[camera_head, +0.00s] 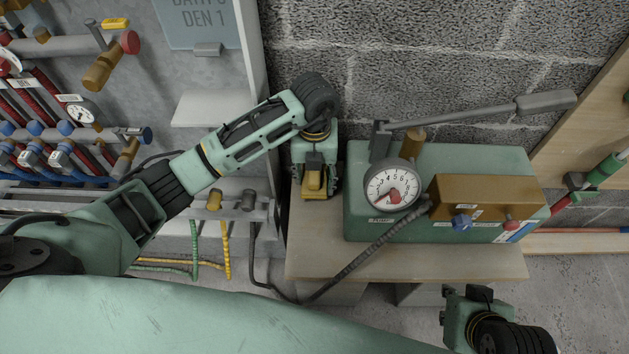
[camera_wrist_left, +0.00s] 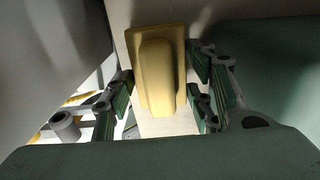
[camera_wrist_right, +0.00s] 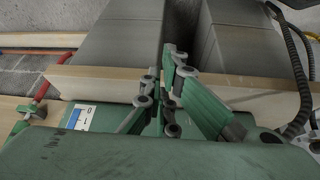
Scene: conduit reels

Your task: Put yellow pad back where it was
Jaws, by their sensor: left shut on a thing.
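The yellow pad (camera_wrist_left: 160,70) is a block with a wider flange and a raised, rounded middle. It sits between the fingers of my left gripper (camera_wrist_left: 160,92), which is shut on it. In the head view the pad (camera_head: 314,183) shows under the left gripper, over the left end of the wooden bench top (camera_head: 310,240), left of the green pump unit. I cannot tell whether the pad touches the bench. My right gripper (camera_wrist_right: 163,85) is empty, its fingers drawn together, in front of the bench's right part.
The green pump unit (camera_head: 365,222) carries a round gauge (camera_head: 392,187), a brown block (camera_head: 485,195) and a long lever (camera_head: 460,112). A dark hose (camera_head: 370,255) runs down from it across the bench. A grey panel with pipes and valves stands at the left. A block wall is behind.

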